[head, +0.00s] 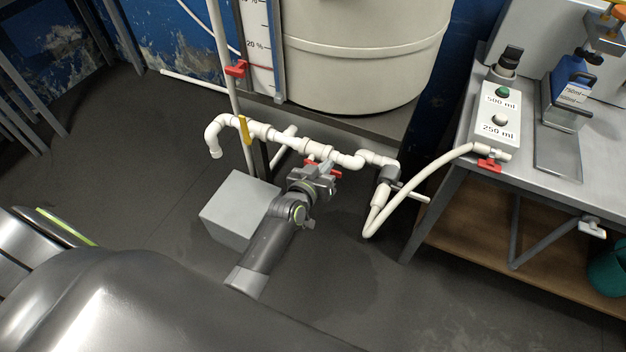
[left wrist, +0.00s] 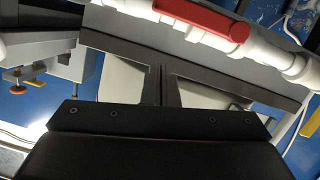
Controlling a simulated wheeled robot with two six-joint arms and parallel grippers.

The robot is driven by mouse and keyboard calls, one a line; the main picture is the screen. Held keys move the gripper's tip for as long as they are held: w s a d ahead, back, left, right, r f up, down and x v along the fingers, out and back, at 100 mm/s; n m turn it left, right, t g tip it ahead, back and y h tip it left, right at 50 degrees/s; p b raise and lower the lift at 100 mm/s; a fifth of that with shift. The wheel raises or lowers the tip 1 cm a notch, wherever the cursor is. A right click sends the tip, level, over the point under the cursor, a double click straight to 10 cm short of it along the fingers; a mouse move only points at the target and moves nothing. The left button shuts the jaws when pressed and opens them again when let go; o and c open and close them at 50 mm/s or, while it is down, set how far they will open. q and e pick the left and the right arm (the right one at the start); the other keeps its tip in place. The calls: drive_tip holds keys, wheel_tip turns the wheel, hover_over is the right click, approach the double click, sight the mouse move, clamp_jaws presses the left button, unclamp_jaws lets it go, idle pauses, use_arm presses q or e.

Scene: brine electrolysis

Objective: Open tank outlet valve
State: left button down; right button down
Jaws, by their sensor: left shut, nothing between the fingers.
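The tank outlet valve has a red handle (head: 336,173) on the white pipe (head: 343,159) below the big cream tank (head: 360,65). My left gripper (head: 320,168) is at this valve and hides part of the handle. In the left wrist view the red handle (left wrist: 205,18) lies along the white pipe, beyond the fingertips. The fingers (left wrist: 158,70) are together with nothing between them, and a gap shows between them and the handle. Whether any other part of the gripper touches the valve cannot be told. My right gripper is not in view.
A yellow-handled valve (head: 245,130) is on the same pipe, to the left. A grey box (head: 238,209) stands beside my left arm. A white hose (head: 420,173) runs to a red valve (head: 489,165) on the bench (head: 555,182) at right.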

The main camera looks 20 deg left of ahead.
use_arm(q)
drive_tip(key=v, duration=0.7)
drive_tip(key=shift+s+d+b, duration=0.15)
drive_tip(key=shift+s+b, duration=0.15)
drive_tip(key=shift+s, duration=0.05)
drive_tip(key=s+a+f+g+y+p, duration=0.1)
drive_tip(key=s+a+f+g+p, duration=0.2)
drive_tip(key=s+f, duration=0.65)
drive_tip(key=s+a+f+g+p, duration=0.15)
drive_tip(key=s+f+g, duration=0.35)
drive_tip(key=f, duration=0.8)
drive_tip(key=s+a+f+g+p, duration=0.1)
drive_tip(key=s+a+f+g, duration=0.1)
drive_tip(key=s, duration=0.7)
drive_tip(key=s+a+f+g+y+p, duration=0.1)
drive_tip(key=s+f, duration=0.3)
drive_tip(key=s, duration=0.5)
drive_tip(key=s+a+f+m+g+p, duration=0.1)
drive_tip(key=s+a+f+g+p, duration=0.1)
drive_tip(key=s, duration=0.7)
drive_tip(key=shift+s+a+f+g, duration=0.4)
drive_tip(key=shift+a+f+g, duration=0.1)
drive_tip(key=shift+a+f, duration=0.2)
